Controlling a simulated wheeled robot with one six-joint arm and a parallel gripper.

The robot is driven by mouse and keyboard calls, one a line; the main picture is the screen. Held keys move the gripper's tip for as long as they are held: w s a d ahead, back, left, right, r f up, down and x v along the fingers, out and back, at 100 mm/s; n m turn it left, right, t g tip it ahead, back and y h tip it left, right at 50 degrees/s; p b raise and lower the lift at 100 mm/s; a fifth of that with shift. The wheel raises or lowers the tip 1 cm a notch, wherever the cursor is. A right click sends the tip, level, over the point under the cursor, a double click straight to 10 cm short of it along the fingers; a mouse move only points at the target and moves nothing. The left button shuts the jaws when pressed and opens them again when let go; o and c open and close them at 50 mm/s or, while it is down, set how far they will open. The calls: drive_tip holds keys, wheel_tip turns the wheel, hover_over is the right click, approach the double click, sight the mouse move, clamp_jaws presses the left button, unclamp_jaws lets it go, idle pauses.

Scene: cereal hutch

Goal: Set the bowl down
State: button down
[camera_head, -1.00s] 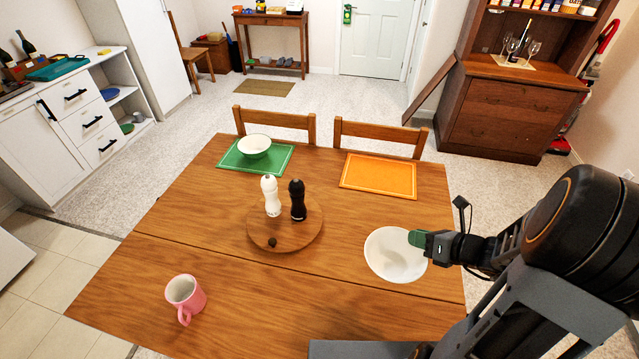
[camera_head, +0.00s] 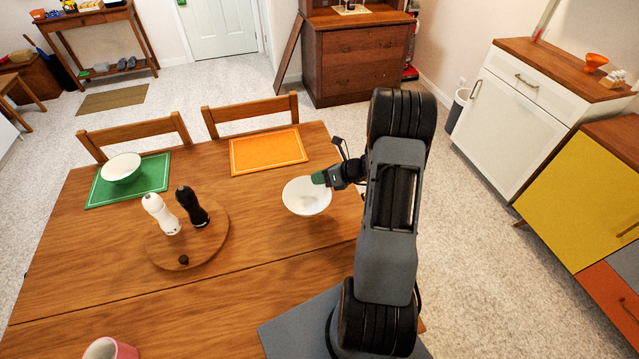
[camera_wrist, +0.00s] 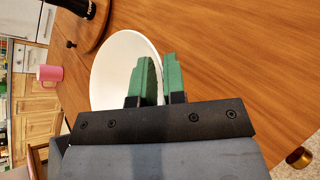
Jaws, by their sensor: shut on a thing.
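A white bowl (camera_head: 306,196) is at the right side of the wooden table, in front of the orange placemat (camera_head: 268,151). My gripper (camera_head: 320,178) is shut on its right rim with green fingertips. In the wrist view the bowl (camera_wrist: 115,65) is behind the green fingers (camera_wrist: 158,78), and its rim passes between them. The bowl looks nearly level over the table; I cannot tell whether its base touches the wood. A second white bowl (camera_head: 121,167) stands on the green placemat (camera_head: 150,175) at the far left.
A round wooden board (camera_head: 216,240) holds a white mill (camera_head: 160,213), a black mill (camera_head: 192,206) and a small dark knob. A pink mug (camera_head: 122,350) is at the near edge. Two chairs (camera_head: 140,136) stand behind the table. Bare wood lies left of the held bowl.

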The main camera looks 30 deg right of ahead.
drive_tip(key=shift+w+d+f, duration=0.1)
drive_tip(key=shift+w+f, duration=0.05)
drive_tip(key=shift+f, duration=0.55)
drive_tip(key=shift+w+d+f, duration=0.1)
drive_tip(key=shift+w+f, duration=0.05)
drive_tip(key=shift+f, duration=0.6)
drive_tip(key=shift+w+d+f, duration=0.1)
drive_tip(key=shift+w+f, duration=0.05)
drive_tip(key=shift+f, duration=0.55)
drive_tip(key=c, duration=1.2)
unclamp_jaws()
drive_tip(key=shift+o, duration=0.2)
